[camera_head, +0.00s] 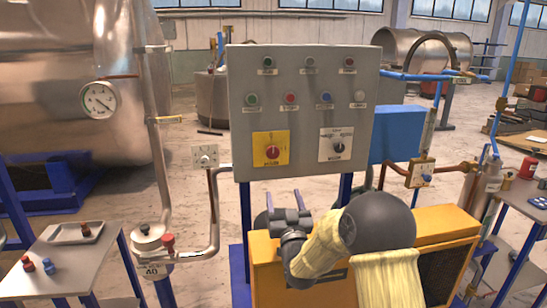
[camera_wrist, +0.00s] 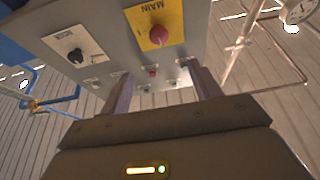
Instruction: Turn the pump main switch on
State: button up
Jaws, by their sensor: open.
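The main switch is a red rotary knob (camera_head: 272,151) on a yellow plate, at the lower left of the grey control panel (camera_head: 302,80). In the wrist view the red knob (camera_wrist: 158,35) shows near the top, on a plate marked MAIN. My gripper (camera_wrist: 161,72) is open, with nothing between its fingers. It points toward the panel, and the knob appears beyond the fingertips, apart from them.
A black selector knob (camera_head: 337,146) on a white plate sits right of the red one. Several push buttons (camera_head: 290,98) and lamps line the panel above. A pipe with a small valve box (camera_head: 205,156) runs left of the panel. An orange-yellow cabinet (camera_head: 440,222) stands below.

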aim_at(273, 153)
jog(key=p+x, duration=0.6)
jog(key=x, duration=1.1)
jog(key=shift+w, duration=0.25)
jog(key=c, duration=1)
jog(key=shift+o, duration=0.2)
jog(key=shift+f, duration=0.1)
